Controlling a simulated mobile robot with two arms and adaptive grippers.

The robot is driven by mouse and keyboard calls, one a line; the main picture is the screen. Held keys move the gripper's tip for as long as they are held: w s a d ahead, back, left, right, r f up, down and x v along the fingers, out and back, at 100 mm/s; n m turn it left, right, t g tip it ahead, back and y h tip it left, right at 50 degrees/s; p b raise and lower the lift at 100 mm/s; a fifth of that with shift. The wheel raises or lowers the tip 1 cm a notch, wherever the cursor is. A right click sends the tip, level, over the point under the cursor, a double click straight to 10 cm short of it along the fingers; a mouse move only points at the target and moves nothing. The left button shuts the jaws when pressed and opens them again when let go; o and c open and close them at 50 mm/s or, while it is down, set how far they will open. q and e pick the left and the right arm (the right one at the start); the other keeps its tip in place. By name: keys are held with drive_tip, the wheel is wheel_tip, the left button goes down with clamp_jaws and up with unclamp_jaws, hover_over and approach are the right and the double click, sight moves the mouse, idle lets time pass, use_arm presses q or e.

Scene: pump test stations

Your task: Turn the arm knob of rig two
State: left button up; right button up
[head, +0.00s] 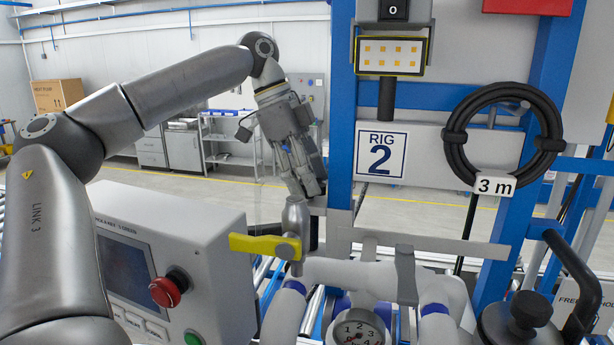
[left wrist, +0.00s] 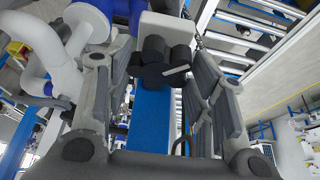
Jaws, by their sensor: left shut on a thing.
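The rig two sign (head: 381,153) hangs on a pale panel of the blue frame in the head view. My left gripper (head: 313,192) is just left of the frame's upright, pointing down, above the yellow-handled valve. In the left wrist view, a dark lobed knob (left wrist: 163,62) sits on a pale block with a blue bar below. My left gripper (left wrist: 160,85) has its fingers on either side of this knob and is shut on it. In the head view the knob is hidden behind the gripper. My right gripper is in neither view.
The yellow valve lever (head: 258,246) points left below the gripper. A control box with a red stop button (head: 168,289) stands at left. White pipes and a pressure gauge (head: 357,333) are at the bottom. A black coiled hose (head: 541,120) hangs at right.

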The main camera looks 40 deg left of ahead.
use_arm(q)
drive_tip(key=shift+n+t, duration=0.3)
drive_tip(key=shift+n, duration=0.3)
drive_tip(key=o, duration=1)
drive_tip(key=v, duration=1.2)
drive_tip(key=shift+d, duration=0.1)
drive_tip(key=shift+o, duration=0.2)
